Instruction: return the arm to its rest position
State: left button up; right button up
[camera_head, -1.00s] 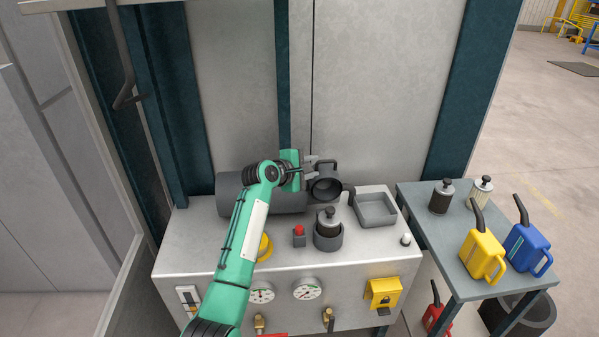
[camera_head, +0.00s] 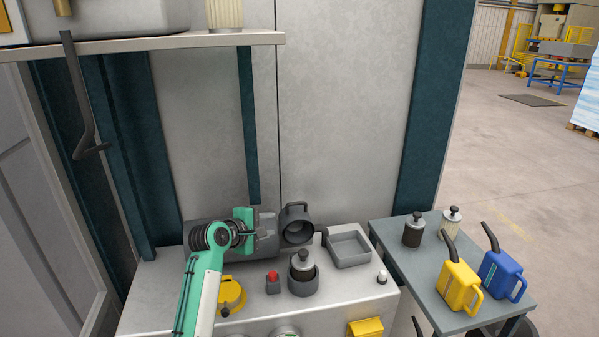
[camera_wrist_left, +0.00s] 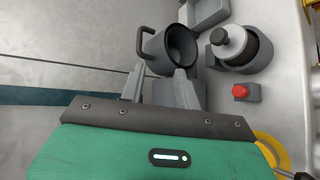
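My left arm comes in from the lower left in the head view. Its green left gripper (camera_head: 266,222) is over the grey horizontal cylinder (camera_head: 200,232) at the back of the machine top. In the left wrist view the two fingers of the left gripper (camera_wrist_left: 158,86) stand apart with nothing held between them. Just beyond them is a dark grey cup-shaped filler part (camera_head: 297,226) with a handle; it also shows in the left wrist view (camera_wrist_left: 176,46). I see a gap between fingers and cup. My right arm is not in view.
The machine top holds a filter in a round socket (camera_head: 303,275), a red button (camera_head: 272,283), a yellow ring part (camera_head: 230,296) and a grey tray (camera_head: 349,247). A side table (camera_head: 420,285) carries yellow and blue cans and two filters. A shelf (camera_head: 150,43) overhangs upper left.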

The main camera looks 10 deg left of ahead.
pick_arm(q)
jog(key=s+a+f+m+g+y, duration=0.2)
jog(key=s+f+m, duration=0.2)
jog(key=s+f, duration=0.6)
jog(key=s+a+f+m+g+y, duration=0.15)
jog(key=s+f+m, duration=0.25)
jog(key=s+f, duration=0.5)
jog(key=s+a+m+g+y, duration=0.1)
jog(key=s+m+g, duration=0.15)
jog(key=s, duration=0.75)
jog(key=s+a+f+m+g+y, duration=0.1)
jog(key=s+m, duration=0.3)
jog(key=s, duration=0.5)
jog(key=s+a+m+g+y, duration=0.1)
jog(key=s+m, duration=0.2)
jog(key=s, duration=0.7)
notch_tip(320, 180, down, 33)
jog(key=g, duration=0.2)
jog(key=s+a+f+b, duration=0.1)
jog(key=s+a+f, duration=0.2)
jog(key=s+f, duration=1.6)
jog(key=shift+s+a+f+g, duration=0.15)
jog(key=shift+s+g, duration=0.15)
jog(key=shift+g, duration=0.1)
